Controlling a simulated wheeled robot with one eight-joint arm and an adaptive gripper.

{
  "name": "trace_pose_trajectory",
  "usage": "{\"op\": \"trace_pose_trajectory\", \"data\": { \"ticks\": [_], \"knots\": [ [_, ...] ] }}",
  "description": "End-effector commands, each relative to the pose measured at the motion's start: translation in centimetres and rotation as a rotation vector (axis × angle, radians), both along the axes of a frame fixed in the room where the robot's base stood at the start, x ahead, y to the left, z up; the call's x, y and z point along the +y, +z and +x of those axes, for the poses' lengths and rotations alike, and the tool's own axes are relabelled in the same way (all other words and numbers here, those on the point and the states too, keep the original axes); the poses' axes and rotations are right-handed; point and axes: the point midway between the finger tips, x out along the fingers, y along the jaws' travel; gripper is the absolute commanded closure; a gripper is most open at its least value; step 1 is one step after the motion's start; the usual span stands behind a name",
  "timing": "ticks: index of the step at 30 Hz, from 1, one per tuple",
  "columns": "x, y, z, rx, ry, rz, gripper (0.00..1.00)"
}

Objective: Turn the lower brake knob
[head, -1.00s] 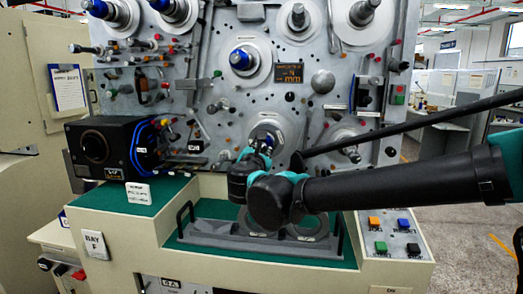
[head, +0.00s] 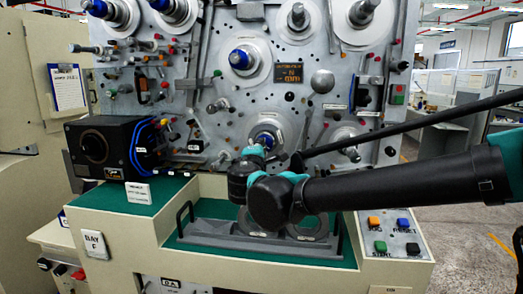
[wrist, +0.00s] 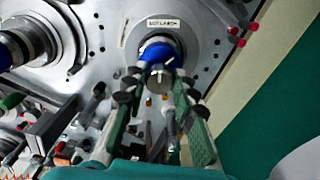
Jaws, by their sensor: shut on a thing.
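The lower spindle (head: 266,137) has a blue hub and a pale round flange, low in the middle of the grey panel in the head view. In the wrist view its blue hub (wrist: 157,52) has a silver knob (wrist: 160,74) at its front end, which I take as the lower brake knob. My gripper (wrist: 157,79) has one finger on each side of this knob and is shut on it. The exact contact is partly hidden by the fingertips. In the head view my gripper (head: 260,149) reaches the spindle, with its fingers mostly hidden by my wrist.
Another blue-hubbed spindle (head: 241,59) sits above. A black box with a dial (head: 94,147) stands at left. A long dark rod (head: 400,130) slants above my arm. A grey rack with rings (head: 215,232) stands below, beside a button panel (head: 390,235).

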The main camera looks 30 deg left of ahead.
Motion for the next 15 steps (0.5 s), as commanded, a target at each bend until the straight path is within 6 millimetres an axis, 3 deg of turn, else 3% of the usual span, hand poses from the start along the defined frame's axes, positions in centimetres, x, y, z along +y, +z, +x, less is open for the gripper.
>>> {"op": "trace_pose_trajectory", "data": {
  "ticks": [15],
  "knots": [
    [-0.07, -0.15, -0.02, 0.089, -0.001, 0.275, 1.0]
  ]
}}
